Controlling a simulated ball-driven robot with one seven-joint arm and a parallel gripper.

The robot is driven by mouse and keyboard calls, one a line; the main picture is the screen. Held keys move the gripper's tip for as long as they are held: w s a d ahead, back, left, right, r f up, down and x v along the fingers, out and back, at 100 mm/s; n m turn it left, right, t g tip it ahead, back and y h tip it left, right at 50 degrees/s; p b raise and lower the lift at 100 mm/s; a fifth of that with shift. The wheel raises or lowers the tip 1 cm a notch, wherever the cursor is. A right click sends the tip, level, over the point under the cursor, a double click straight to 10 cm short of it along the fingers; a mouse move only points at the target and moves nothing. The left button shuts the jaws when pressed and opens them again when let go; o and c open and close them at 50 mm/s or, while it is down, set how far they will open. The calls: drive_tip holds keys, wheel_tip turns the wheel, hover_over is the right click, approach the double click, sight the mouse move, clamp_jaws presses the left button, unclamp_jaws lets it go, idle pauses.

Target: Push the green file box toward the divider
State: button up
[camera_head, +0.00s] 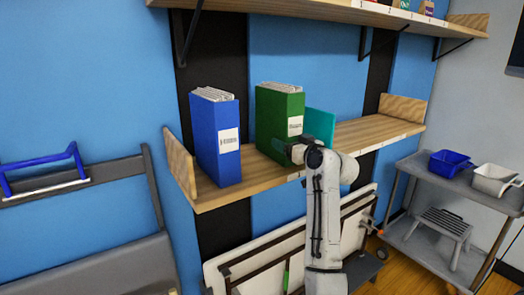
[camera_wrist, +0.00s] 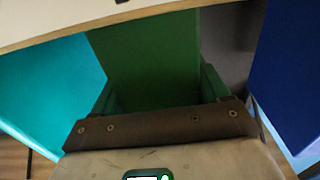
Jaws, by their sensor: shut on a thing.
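The green file box (camera_head: 272,115) stands upright on the wooden shelf, with paper showing at its top and a white label on its spine. The teal divider (camera_head: 321,126) stands just to its right; I cannot tell whether they touch. My gripper (camera_head: 294,150) is at the lower front of the green box, shut on it. In the wrist view the green box (camera_wrist: 150,55) lies between my green fingers (camera_wrist: 158,88). There the teal divider (camera_wrist: 50,80) is on the left and the blue box on the right.
A blue file box (camera_head: 216,135) stands on the shelf (camera_head: 240,186) to the left, with a gap before the green box. The shelf is clear right of the divider, up to a wooden end panel (camera_head: 402,108). A grey cart (camera_head: 420,185) stands at lower right.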

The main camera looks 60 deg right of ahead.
drive_tip(key=shift+s+d+f+b, duration=0.1)
drive_tip(key=shift+s+d+b, duration=0.2)
drive_tip(key=shift+s+d, duration=0.55)
drive_tip(key=shift+s+d+r+b, duration=0.1)
drive_tip(key=shift+s+d+b, duration=0.25)
drive_tip(key=shift+d, duration=0.85)
drive_tip(key=shift+s+d+f+b, duration=0.1)
drive_tip(key=shift+s+d+b, duration=0.1)
drive_tip(key=shift+s+d, duration=0.7)
drive_tip(key=shift+w+d, duration=0.15)
drive_tip(key=shift+w, duration=0.05)
drive_tip(key=o, duration=0.9)
drive_tip(key=p+v, duration=0.1)
drive_tip(key=v, duration=1.2)
drive_tip(key=shift+d, duration=0.1)
drive_tip(key=shift+s, duration=0.1)
